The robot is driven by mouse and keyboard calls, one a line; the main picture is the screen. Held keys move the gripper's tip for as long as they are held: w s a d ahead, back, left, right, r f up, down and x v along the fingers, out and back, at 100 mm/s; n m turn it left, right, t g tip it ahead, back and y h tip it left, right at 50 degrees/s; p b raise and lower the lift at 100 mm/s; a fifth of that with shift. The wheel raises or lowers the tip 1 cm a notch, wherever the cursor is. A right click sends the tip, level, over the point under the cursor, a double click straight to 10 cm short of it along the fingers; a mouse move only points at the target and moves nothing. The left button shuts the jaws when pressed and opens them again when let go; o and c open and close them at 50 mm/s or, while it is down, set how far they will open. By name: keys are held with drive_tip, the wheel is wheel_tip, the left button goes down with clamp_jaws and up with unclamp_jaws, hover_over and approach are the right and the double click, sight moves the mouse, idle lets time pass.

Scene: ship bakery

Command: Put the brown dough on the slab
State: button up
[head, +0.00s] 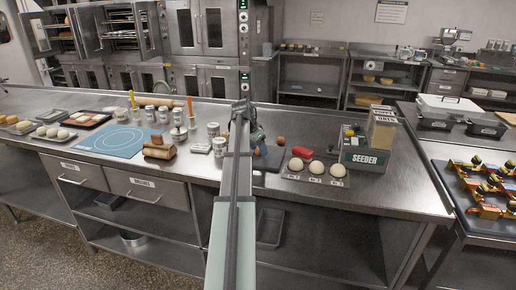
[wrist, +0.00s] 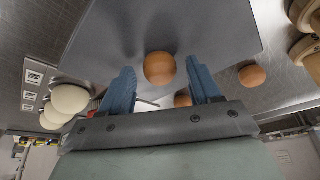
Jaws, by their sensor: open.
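The slab is a flat dark grey plate (wrist: 215,30) under my gripper in the wrist view; part of it shows beside my arm in the head view (head: 268,162). A round brown dough ball (wrist: 160,68) appears to rest on the slab, between my blue fingers. My gripper (head: 256,138) is open, with a finger on each side of that ball in the wrist view (wrist: 160,80). A second brown ball (wrist: 252,75) sits on the steel counter off the slab. A third (wrist: 183,99) is partly hidden behind my gripper.
White dough balls (head: 316,168) stand on a tray right of the slab, with a red object (head: 302,152) behind them. A green SEEDER box (head: 365,150) is farther right. Tins (head: 178,134), a wooden roller (head: 160,148) and a blue mat (head: 120,140) lie left.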

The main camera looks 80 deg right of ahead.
drive_tip(key=v, duration=1.2)
drive_tip(key=shift+r, duration=0.2)
